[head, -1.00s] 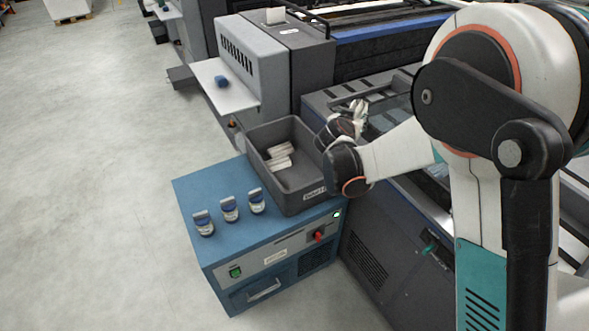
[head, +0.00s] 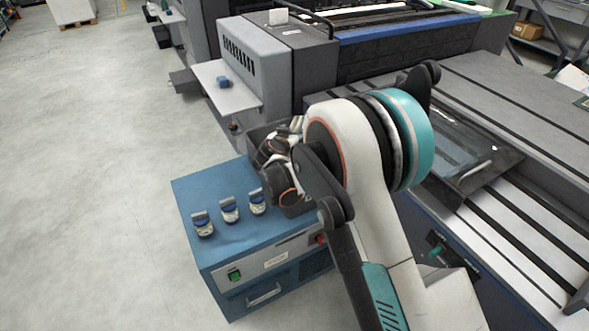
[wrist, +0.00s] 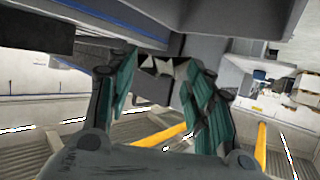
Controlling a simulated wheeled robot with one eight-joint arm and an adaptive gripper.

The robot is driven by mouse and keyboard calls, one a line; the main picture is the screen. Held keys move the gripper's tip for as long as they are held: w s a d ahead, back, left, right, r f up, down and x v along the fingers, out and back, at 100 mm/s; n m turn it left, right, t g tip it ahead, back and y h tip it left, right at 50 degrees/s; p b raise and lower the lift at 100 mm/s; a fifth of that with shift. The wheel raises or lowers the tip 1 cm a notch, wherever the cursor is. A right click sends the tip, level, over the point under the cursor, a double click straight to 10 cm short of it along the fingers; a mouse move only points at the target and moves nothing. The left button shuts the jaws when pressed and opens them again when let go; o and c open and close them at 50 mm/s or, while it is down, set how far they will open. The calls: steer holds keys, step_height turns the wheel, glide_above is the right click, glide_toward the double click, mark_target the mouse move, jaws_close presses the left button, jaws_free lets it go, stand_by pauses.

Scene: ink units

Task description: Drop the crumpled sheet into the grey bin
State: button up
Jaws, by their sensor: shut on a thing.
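The crumpled sheet (wrist: 163,67) shows in the wrist view as a small faceted pale and dark lump between the teal fingertips. My gripper (wrist: 160,74) is shut on it. In the head view the sheet cannot be made out, and my arm hides most of the gripper.
Several small items, including one with a blue band (head: 229,209), stand on the cabinet left of the bin. A grey machine unit (head: 255,65) with a side shelf (head: 226,88) rises behind it. The large press bed (head: 510,100) lies to the right. Open floor is at left.

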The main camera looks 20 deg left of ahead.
step_height(320, 180, down, 3)
steer(key=shift+f+b, duration=0.2)
steer(key=shift+b, duration=0.35)
steer(key=o, duration=1)
steer(key=shift+c, duration=0.2)
steer(key=v, duration=1.2)
